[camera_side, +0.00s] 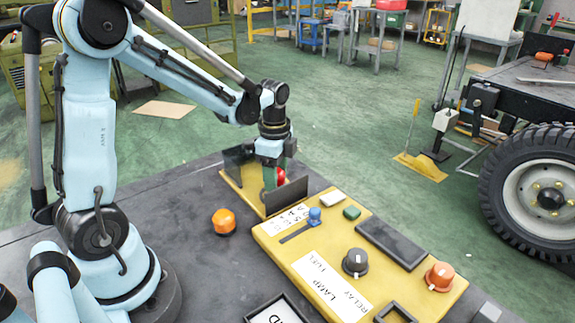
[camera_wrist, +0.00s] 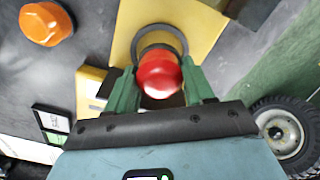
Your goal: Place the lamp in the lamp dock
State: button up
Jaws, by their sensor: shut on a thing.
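A round red lamp (camera_side: 281,176) is between the green fingers of my gripper (camera_side: 278,181) in the side view. In the wrist view, the red lamp (camera_wrist: 158,75) sits between both fingertips (camera_wrist: 160,86), and the gripper is shut on it. Beyond it lies a yellow plate (camera_wrist: 195,22) with a dark ring (camera_wrist: 158,32), partly hidden by the lamp. In the side view this yellow plate (camera_side: 250,195) has upright dark walls (camera_side: 287,196); my gripper is over it, between the walls. I cannot tell whether the lamp touches the ring.
An orange dome (camera_side: 223,221) stands loose on the dark table, left of the plate. In front is a yellow panel (camera_side: 330,250) lettered "LAMP", "FUEL" and "RELAY". It carries a blue part (camera_side: 314,216), a black knob (camera_side: 355,262) and an orange dome (camera_side: 440,276). Bare table lies at left.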

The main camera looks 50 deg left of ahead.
jog(key=shift+f, duration=1.4)
jog(key=shift+f, duration=0.15)
jog(key=o, duration=1.1)
jog(key=shift+c, duration=0.2)
